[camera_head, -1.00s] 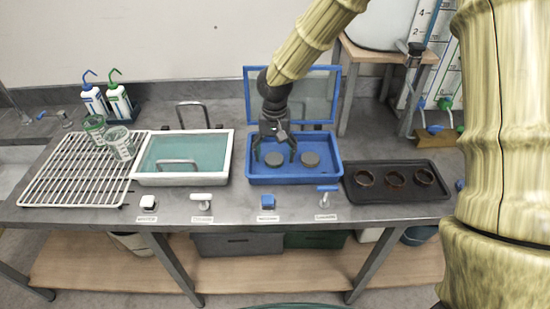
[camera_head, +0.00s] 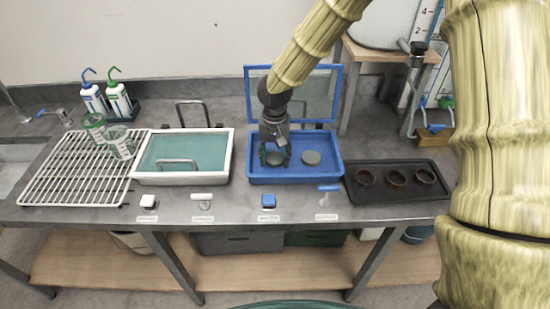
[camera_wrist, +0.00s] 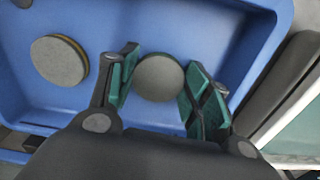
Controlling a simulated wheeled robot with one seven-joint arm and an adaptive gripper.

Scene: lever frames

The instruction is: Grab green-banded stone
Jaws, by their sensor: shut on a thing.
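Two round grey stones are in the blue tray (camera_head: 327,177). My gripper (camera_head: 275,160) reaches down into the tray and is shut on the left stone (camera_head: 274,158), which sits between the teal fingers in the wrist view (camera_wrist: 160,78).
The tray's raised lid (camera_head: 318,92) stands behind the stones. A black tray (camera_head: 405,191) with several dark rings is to the right.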

